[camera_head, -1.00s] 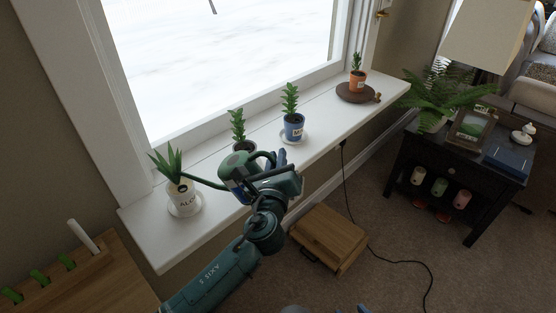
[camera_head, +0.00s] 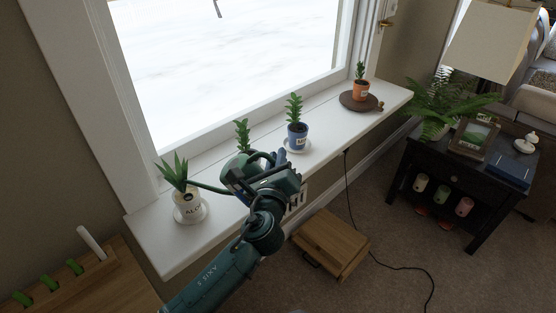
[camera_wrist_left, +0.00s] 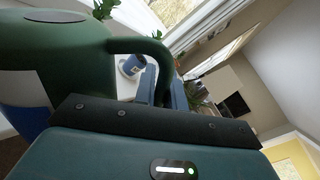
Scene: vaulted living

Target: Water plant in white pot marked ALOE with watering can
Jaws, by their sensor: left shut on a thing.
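The white pot marked ALOE (camera_head: 189,209) stands on a white saucer at the near left end of the windowsill, with a spiky green plant (camera_head: 174,172) in it. My left gripper (camera_head: 272,172) is shut on the handle of the dark green watering can (camera_head: 238,168). The can's long spout points left, and its tip appears at the top of the ALOE pot, by the leaves. Whether water flows cannot be seen. The left wrist view shows the can's green body (camera_wrist_left: 50,50) and curved handle close up. My right gripper is not in view.
On the windowsill (camera_head: 165,250), a plant (camera_head: 242,132) is partly hidden behind the can. Further along are a blue pot (camera_head: 297,137) and an orange pot (camera_head: 361,91). A wooden box (camera_head: 330,243) lies on the floor. A black side table (camera_head: 455,180) stands right.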

